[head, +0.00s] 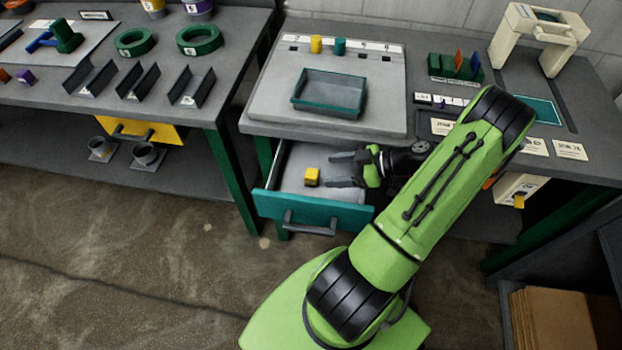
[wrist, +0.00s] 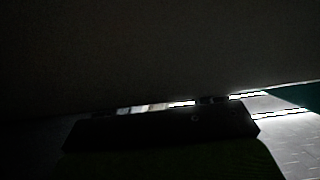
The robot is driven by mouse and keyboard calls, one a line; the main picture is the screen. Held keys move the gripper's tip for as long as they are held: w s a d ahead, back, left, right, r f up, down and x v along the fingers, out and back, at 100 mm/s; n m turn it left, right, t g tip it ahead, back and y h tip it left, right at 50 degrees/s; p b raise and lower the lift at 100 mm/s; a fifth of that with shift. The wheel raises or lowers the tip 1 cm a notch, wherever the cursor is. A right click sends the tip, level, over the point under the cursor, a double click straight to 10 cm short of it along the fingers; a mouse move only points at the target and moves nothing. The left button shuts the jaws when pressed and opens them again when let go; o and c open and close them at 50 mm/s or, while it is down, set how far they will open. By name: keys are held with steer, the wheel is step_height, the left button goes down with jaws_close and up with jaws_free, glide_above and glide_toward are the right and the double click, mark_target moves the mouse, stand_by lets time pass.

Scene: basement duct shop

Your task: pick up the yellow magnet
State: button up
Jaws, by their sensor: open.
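A small yellow block (head: 312,177), which looks like the yellow magnet, lies in the open teal-fronted drawer (head: 312,211) in the head view. My gripper (head: 331,170) is open and empty, its two fingers pointing left. The block is just left of the fingertips, apart from them as far as I can see. The gripper is over or inside the drawer, below the bench edge; its exact height is unclear. The wrist view is mostly dark, with a dark bar and a bright strip, and the block cannot be made out there.
The grey bench top (head: 390,112) overhangs the drawer's back. On it stand a teal-rimmed tray (head: 330,93), a yellow cylinder (head: 316,44) and a teal cylinder (head: 340,46). A drawer handle (head: 308,228) sticks out in front. Another bench (head: 190,55) stands at left.

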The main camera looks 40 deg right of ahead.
mark_target(313, 173)
steer(key=b+x, duration=0.1)
steer(key=x, duration=0.4)
steer(key=shift+r, duration=0.1)
steer(key=c, duration=1.1)
